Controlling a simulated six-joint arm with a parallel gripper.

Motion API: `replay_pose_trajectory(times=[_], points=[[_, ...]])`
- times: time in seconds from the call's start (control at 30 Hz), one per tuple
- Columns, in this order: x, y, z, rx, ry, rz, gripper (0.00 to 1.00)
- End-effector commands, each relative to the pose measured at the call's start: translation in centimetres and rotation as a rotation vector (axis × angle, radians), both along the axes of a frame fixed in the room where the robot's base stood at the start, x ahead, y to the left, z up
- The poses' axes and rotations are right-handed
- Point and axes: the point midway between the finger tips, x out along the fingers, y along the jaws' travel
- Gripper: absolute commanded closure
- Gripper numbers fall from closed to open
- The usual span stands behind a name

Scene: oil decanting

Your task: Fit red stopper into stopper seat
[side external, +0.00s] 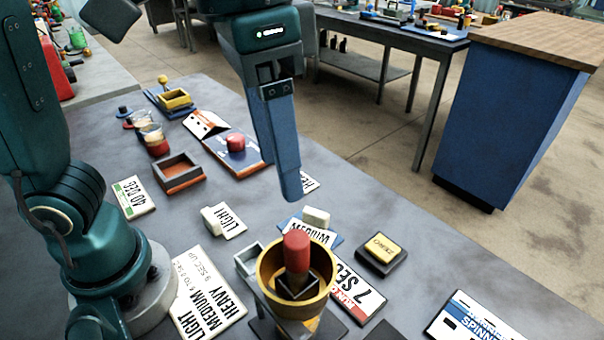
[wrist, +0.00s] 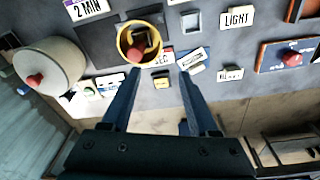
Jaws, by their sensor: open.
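The red stopper (side external: 297,248) stands roughly upright inside a yellow cup (side external: 264,275). Its lower part is at a dark square holder (side external: 298,288) in the cup, which looks like the stopper seat; I cannot tell how deep it sits. In the wrist view the stopper (wrist: 135,54) shows as a red end in the yellow cup (wrist: 157,49), beyond the left fingertip. My gripper (wrist: 160,72) is open and empty, its fingers apart. In the side view my gripper (side external: 291,195) hangs above the table, behind and above the cup, clear of the stopper.
A red knob (side external: 236,141) sits on a blue and orange board at the back. A black block with a yellow ZERO button (side external: 381,248) is right of the cup. Label cards, including a LIGHT card (side external: 228,222), lie around. An orange-brown open box (side external: 180,173) is further left.

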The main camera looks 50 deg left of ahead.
Motion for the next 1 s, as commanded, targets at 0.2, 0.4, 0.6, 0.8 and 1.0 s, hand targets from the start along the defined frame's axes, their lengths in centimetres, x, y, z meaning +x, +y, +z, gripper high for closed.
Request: replay_pose_trajectory(times=[0.2, 0.4, 0.6, 0.8, 1.0], points=[[0.0, 5.7, -2.0, -0.049, -0.150, 0.136, 0.40], [-1.0, 9.6, -5.1, -0.052, -0.286, 0.239, 0.40], [-1.8, 11.6, -7.5, -0.036, -0.370, 0.297, 0.40], [-2.0, 12.0, -8.1, -0.030, -0.388, 0.308, 0.40], [-2.0, 11.9, -8.1, -0.031, -0.387, 0.307, 0.40]])
